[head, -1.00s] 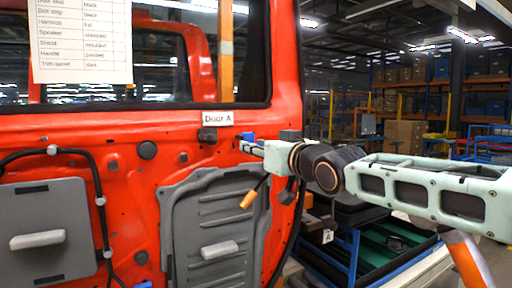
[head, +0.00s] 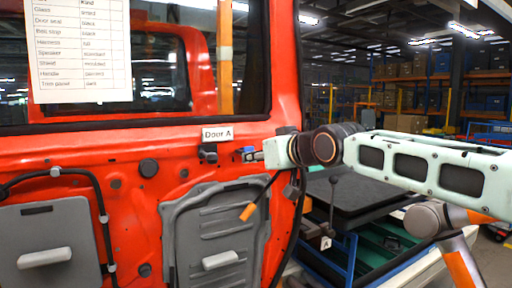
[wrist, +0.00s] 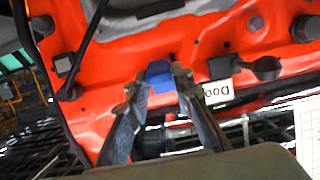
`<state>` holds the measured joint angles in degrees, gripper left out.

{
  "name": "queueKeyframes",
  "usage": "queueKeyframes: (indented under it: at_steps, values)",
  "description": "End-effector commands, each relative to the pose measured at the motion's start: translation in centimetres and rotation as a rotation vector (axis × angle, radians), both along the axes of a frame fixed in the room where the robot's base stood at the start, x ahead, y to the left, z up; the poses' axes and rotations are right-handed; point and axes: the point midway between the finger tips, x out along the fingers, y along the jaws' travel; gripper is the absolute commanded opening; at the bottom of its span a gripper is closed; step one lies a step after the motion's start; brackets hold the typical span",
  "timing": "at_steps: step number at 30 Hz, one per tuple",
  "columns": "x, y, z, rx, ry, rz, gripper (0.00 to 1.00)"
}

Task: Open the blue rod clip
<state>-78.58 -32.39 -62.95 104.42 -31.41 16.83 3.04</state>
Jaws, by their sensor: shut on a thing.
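The blue rod clip (head: 247,151) is a small blue block on the red door (head: 120,185), just right of the Door A label (head: 217,134). In the wrist view the clip (wrist: 158,72) sits between the fingertips against the red panel. My gripper (head: 252,156) reaches it from the right and is shut on it; its fingers (wrist: 157,84) flank the clip in the wrist view. The fingers partly hide the clip, and I cannot tell whether its latch is open.
A grey panel with a pale handle (head: 220,260) is lower on the door. A paper list (head: 82,50) hangs over the window. A cart with dark trays (head: 360,205) stands right of the door edge.

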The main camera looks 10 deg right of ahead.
Motion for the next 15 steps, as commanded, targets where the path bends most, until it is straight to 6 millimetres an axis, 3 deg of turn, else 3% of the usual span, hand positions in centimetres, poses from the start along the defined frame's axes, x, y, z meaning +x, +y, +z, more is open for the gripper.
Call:
queueKeyframes:
  at_steps: [1, 15]
  values:
    - [0.0, 0.1, 1.0, -0.012, 0.035, 0.000, 0.00]
    - [0.0, 0.2, 2.0, -0.095, 0.281, 0.001, 0.00]
